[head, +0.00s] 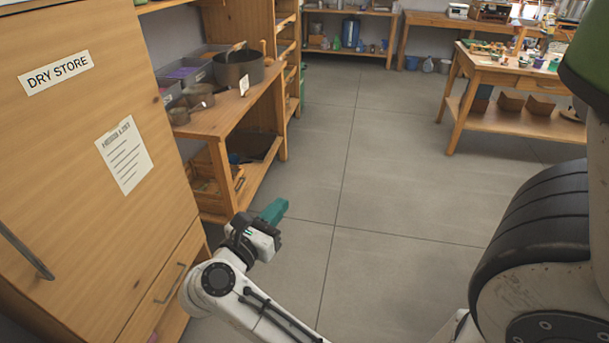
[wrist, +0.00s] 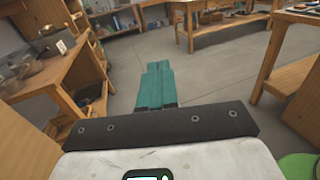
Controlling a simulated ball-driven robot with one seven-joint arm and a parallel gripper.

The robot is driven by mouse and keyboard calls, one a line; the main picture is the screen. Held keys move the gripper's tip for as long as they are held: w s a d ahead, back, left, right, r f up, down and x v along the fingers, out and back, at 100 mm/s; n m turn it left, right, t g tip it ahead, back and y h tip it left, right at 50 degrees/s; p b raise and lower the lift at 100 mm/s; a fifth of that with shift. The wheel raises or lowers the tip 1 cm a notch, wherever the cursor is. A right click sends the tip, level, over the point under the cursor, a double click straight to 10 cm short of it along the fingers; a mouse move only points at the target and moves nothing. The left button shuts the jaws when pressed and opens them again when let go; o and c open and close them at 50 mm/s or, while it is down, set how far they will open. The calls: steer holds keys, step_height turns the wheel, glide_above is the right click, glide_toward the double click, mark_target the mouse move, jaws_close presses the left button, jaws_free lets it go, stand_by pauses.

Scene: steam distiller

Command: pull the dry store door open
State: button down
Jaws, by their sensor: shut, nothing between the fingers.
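The dry store door (head: 75,130) is a tall wooden panel at the left of the head view. It bears a "DRY STORE" label (head: 56,73) and a paper notice (head: 124,155). A dark bar handle (head: 27,250) is on the door at the left picture edge, partly cut off. The door looks shut. My gripper (head: 274,212) has teal fingers and is in front of the shelves, to the right of the door and well apart from the handle. In the wrist view my gripper (wrist: 156,75) is shut and empty, pointing over the floor.
A drawer with a handle (head: 170,283) is below the door. A wooden shelf (head: 222,115) with a dark pot (head: 238,68) and bins stands beside the cabinet. A worktable (head: 505,75) is at the right back. The grey floor (head: 370,200) between is clear.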

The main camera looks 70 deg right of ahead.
steer(key=p+x, duration=0.2)
steer(key=x, duration=1)
steer(key=shift+d, duration=0.1)
stand_by(1.1)
